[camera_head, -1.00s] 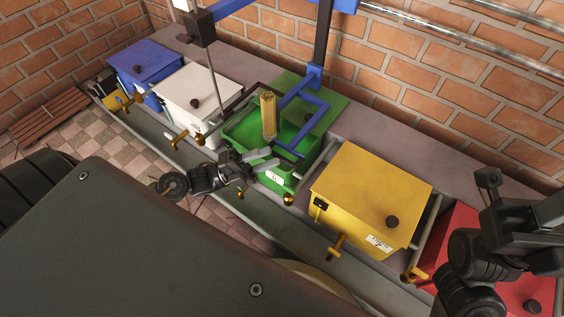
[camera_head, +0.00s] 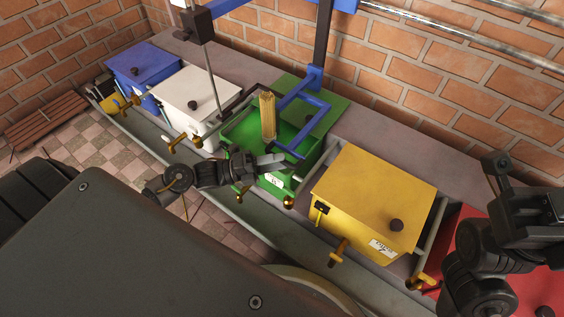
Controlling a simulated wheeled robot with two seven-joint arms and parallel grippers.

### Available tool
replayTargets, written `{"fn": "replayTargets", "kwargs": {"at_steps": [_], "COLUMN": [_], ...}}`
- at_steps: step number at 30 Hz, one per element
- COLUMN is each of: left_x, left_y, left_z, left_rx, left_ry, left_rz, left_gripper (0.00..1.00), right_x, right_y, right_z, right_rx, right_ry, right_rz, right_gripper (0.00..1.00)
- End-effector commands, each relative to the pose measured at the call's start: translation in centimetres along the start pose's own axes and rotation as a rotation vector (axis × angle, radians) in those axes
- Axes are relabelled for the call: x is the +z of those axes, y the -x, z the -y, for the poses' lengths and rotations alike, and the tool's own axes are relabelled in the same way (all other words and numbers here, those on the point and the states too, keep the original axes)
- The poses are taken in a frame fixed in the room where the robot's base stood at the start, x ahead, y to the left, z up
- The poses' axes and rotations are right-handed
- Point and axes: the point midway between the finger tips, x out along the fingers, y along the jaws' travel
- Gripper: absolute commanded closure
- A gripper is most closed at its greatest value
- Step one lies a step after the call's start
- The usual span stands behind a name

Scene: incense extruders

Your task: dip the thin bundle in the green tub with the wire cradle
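The green tub (camera_head: 238,138) stands open in the row of tubs, with its green lid (camera_head: 328,117) behind it. The thin tan bundle (camera_head: 268,116) stands upright at the tub's opening; its lower end is hard to make out. A blue square frame (camera_head: 322,103) on a dark upright bar reaches over the tub beside the bundle. A thin dark frame at the tub's back left may be the wire cradle. My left gripper (camera_head: 273,161) is at the tub's front rim, below and apart from the bundle; its finger gap is unclear. My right gripper (camera_head: 503,180) is at the right edge, its fingers unclear.
A white tub (camera_head: 180,88) and a blue tub (camera_head: 150,65) stand to the left. A yellow tub (camera_head: 365,195) and a red tub (camera_head: 455,225) stand to the right. Brass taps line the front. A brick wall is behind.

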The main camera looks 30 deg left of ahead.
Motion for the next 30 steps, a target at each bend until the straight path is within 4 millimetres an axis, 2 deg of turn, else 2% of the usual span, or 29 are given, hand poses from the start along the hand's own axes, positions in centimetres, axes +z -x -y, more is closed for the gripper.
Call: {"fn": "replayTargets", "kwargs": {"at_steps": [6,14,17,23,30], "left_x": [0.0,0.0,0.0,0.0,0.0], "left_y": [-1.7,-1.8,-1.8,-1.8,-1.8], "left_z": [0.0,0.0,0.0,0.0,0.0], "left_rx": [0.0,0.0,0.0,0.0,0.0], "left_ry": [0.0,0.0,0.0,0.0,0.0], "left_rz": [0.001,0.0,0.0,0.001,0.001], "left_gripper": [0.64,0.64,0.73,0.99,1.0], "right_x": [-0.4,-0.5,-0.5,-0.2,0.0], "right_y": [-0.6,-0.7,-0.7,-0.5,-0.2], "right_z": [0.2,0.2,0.2,0.2,0.2], "right_rx": [0.002,-0.002,-0.004,-0.008,-0.009], "right_ry": [-0.006,-0.006,-0.006,-0.006,-0.006], "right_rz": [-0.029,-0.036,-0.034,-0.025,-0.015], "right_gripper": [0.64,0.64,0.64,0.64,0.64]}}
